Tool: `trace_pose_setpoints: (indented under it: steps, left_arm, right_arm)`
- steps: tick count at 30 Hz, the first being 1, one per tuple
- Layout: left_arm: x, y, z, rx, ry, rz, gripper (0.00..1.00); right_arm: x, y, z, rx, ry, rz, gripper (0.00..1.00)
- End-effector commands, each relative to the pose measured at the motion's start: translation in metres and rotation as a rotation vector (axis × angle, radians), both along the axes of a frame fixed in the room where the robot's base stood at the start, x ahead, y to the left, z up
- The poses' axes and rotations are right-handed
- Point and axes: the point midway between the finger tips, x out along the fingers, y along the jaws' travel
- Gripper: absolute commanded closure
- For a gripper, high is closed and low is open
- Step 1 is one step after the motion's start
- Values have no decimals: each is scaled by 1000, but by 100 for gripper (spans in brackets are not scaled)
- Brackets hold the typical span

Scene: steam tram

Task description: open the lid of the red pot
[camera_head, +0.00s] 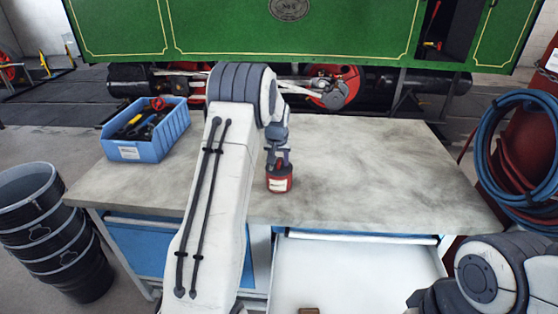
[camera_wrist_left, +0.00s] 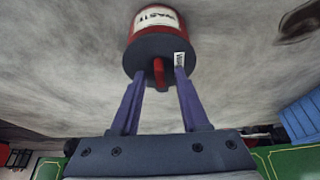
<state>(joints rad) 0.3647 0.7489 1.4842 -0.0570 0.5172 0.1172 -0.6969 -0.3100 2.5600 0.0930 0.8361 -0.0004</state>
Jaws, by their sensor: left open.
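The red pot (camera_head: 280,185) stands upright on the workbench, with a white label on its side. In the left wrist view the pot (camera_wrist_left: 137,42) shows its "WASTE" label, a dark grey lid (camera_wrist_left: 145,60) and a red handle (camera_wrist_left: 159,72) on the lid. The lid sits on the pot. My left gripper (camera_head: 279,163) is right above the pot. In the left wrist view my left gripper (camera_wrist_left: 159,77) is open, its two fingers on either side of the red handle. Contact cannot be made out. My right gripper is out of view.
A blue bin (camera_head: 128,151) of tools stands at the bench's back left. The bench (camera_head: 390,175) is clear to the right of the pot. An open drawer (camera_head: 350,270) sticks out at the front. Black buckets (camera_head: 45,225) stand left; coiled hoses (camera_head: 500,150) hang right.

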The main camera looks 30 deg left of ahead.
Motion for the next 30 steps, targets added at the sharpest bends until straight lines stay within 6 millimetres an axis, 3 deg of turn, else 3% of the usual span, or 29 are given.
trace_pose_setpoints:
  steps: [2,3,6,30]
  left_arm:
    - [0,0,0,0,0,0,55]
    - [0,0,0,0,0,0,63]
    - [0,0,0,0,0,0,100]
    - [0,0,0,0,1,0,100]
  right_arm:
    - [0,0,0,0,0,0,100]
    - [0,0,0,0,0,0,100]
    - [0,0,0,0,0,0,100]
    - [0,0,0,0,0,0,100]
